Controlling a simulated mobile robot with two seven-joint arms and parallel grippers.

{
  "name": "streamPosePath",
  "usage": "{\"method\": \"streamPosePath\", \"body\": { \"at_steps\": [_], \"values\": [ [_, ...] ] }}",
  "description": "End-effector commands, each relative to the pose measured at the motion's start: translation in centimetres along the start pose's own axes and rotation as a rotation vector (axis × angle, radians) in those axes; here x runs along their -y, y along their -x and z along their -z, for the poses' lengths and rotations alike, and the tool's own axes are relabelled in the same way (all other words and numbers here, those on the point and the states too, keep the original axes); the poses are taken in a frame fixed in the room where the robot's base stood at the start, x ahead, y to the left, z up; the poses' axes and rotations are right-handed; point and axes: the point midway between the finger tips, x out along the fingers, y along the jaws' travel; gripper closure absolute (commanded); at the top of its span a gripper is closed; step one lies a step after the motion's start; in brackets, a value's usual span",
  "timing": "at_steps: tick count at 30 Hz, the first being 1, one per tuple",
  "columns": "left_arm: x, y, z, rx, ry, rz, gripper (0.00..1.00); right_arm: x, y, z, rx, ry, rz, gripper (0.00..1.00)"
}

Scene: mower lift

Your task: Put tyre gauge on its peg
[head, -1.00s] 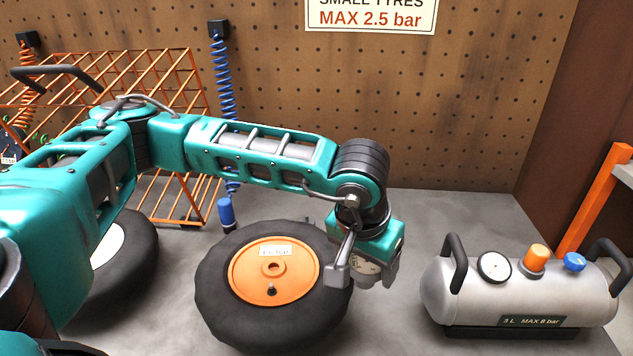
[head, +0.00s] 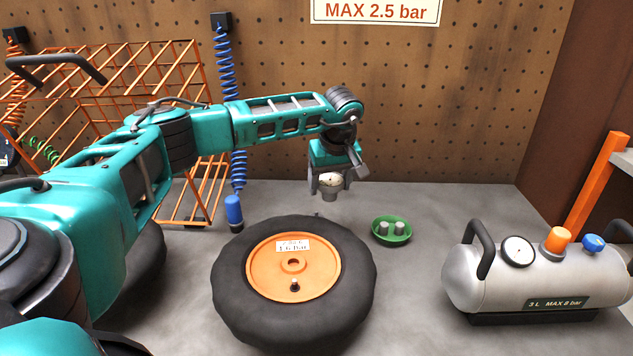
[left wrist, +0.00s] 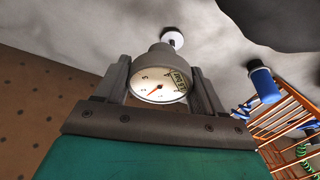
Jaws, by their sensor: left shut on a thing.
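The tyre gauge (head: 331,180) has a round white dial and a grey body. My left gripper (head: 334,186) is shut on it, holding it over the back of the bench, behind the middle tyre and in front of the pegboard. In the left wrist view the gauge (left wrist: 160,78) sits between the two fingers of the gripper (left wrist: 163,85), dial towards the camera. A small pale round piece shows just beyond it; I cannot tell whether it belongs to the gauge. I cannot make out the peg in either view. My right gripper is not in view.
A tyre with an orange rim (head: 338,290) lies in front. A green dish (head: 392,238) with grey caps stands right of it, a silver air tank (head: 480,285) further right. An orange wire rack (head: 130,75) and blue coiled hose (head: 226,75) are left. The pegboard (head: 440,100) is behind.

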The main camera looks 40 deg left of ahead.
Motion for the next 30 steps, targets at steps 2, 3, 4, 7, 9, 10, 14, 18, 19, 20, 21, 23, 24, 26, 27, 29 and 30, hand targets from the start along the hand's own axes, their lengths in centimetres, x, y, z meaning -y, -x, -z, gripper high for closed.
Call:
{"method": "streamPosePath", "body": {
  "at_steps": [2,3,4,7,9,10,14,18,19,20,21,23,24,26,27,29,30],
  "values": [
    [1.0,-0.8,1.5,0.005,0.072,0.021,0.65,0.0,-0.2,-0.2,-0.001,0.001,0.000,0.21],
    [1.4,-1.1,2.0,0.007,0.099,0.028,0.65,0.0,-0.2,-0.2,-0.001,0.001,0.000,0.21],
    [1.6,-1.2,2.4,0.008,0.115,0.032,0.65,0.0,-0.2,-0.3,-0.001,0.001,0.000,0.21],
    [2.1,-1.6,2.9,0.010,0.145,0.041,0.65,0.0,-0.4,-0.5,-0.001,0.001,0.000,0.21],
    [2.2,-2.0,2.9,0.011,0.152,0.044,0.65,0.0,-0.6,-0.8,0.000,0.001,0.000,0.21],
    [2.2,-2.3,2.9,0.011,0.152,0.044,0.65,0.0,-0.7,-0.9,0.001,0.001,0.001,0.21],
    [2.2,-3.6,2.5,0.011,0.150,0.044,0.65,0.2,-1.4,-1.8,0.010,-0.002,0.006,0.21],
    [2.2,-5.1,2.0,0.010,0.150,0.043,0.65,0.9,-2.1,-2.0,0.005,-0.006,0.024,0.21],
    [2.2,-5.3,1.9,0.010,0.150,0.043,0.65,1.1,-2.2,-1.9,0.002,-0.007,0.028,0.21],
    [2.2,-5.6,1.9,0.010,0.149,0.043,0.65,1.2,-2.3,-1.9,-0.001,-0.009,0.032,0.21],
    [2.2,-5.9,1.8,0.010,0.149,0.043,0.65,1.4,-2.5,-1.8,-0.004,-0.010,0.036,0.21],
    [2.2,-6.3,1.6,0.010,0.149,0.043,0.65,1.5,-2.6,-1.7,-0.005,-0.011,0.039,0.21],
    [2.2,-6.5,1.6,0.010,0.149,0.043,0.65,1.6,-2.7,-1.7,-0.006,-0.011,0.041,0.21],
    [2.2,-6.8,1.5,0.010,0.149,0.043,0.65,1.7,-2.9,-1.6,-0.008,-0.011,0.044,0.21],
    [2.2,-6.9,1.5,0.010,0.149,0.043,0.65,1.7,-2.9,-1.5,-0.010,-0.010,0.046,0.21],
    [2.2,-7.0,1.4,0.010,0.149,0.043,0.65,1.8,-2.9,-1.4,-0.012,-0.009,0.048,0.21],
    [2.2,-7.0,1.4,0.010,0.149,0.043,0.65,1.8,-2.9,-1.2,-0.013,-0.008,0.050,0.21]
  ]
}}
